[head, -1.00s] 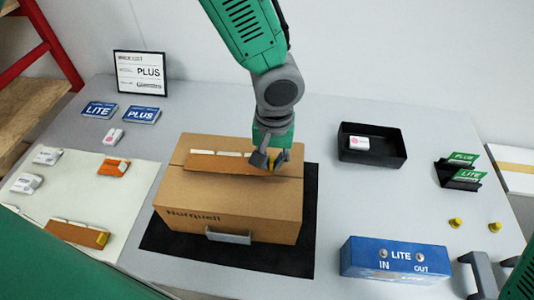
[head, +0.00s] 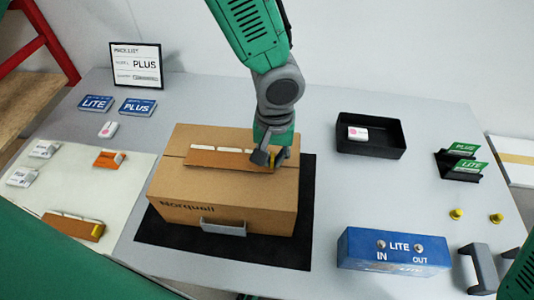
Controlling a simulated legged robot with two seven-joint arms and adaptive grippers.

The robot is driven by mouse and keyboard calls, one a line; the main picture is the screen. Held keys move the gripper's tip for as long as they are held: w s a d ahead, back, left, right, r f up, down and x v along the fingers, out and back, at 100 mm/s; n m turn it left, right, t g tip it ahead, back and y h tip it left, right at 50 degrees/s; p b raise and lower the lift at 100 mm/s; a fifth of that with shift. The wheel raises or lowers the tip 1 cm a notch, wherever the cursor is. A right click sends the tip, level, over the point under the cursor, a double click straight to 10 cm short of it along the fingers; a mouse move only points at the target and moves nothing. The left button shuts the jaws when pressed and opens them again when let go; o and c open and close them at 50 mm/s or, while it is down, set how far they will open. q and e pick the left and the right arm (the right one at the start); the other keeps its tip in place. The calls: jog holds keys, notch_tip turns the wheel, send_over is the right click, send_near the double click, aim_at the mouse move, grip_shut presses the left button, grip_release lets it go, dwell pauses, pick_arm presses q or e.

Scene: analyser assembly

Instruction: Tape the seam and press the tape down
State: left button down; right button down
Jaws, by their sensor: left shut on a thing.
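The brown carton (head: 225,214), marked Norquell, stands closed on a black mat, with a grey handle (head: 223,227) on its front. A similar brown strip (head: 72,227) with a yellow end lies on the pale mat at left. My right gripper is not in view.
A black tray (head: 371,149) holding a small white piece stands at back right. Green cards (head: 466,148) stand in a black holder.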

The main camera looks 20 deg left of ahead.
pick_arm(q)
jog(key=shift+d+r, duration=0.15)
jog(key=shift+d, duration=0.6)
jog(key=shift+a, duration=0.75)
jog(key=shift+d, duration=1.05)
jog(key=shift+a, duration=1.25)
jog(key=shift+s+d, duration=0.1)
jog(key=shift+d, duration=0.15)
jog(key=shift+a+p, duration=0.3)
jog(key=shift+a, duration=0.25)
jog(key=shift+a+f, duration=0.2)
jog(key=shift+a, duration=0.1)
jog(key=shift+d+r, duration=0.1)
jog(key=shift+d, duration=0.45)
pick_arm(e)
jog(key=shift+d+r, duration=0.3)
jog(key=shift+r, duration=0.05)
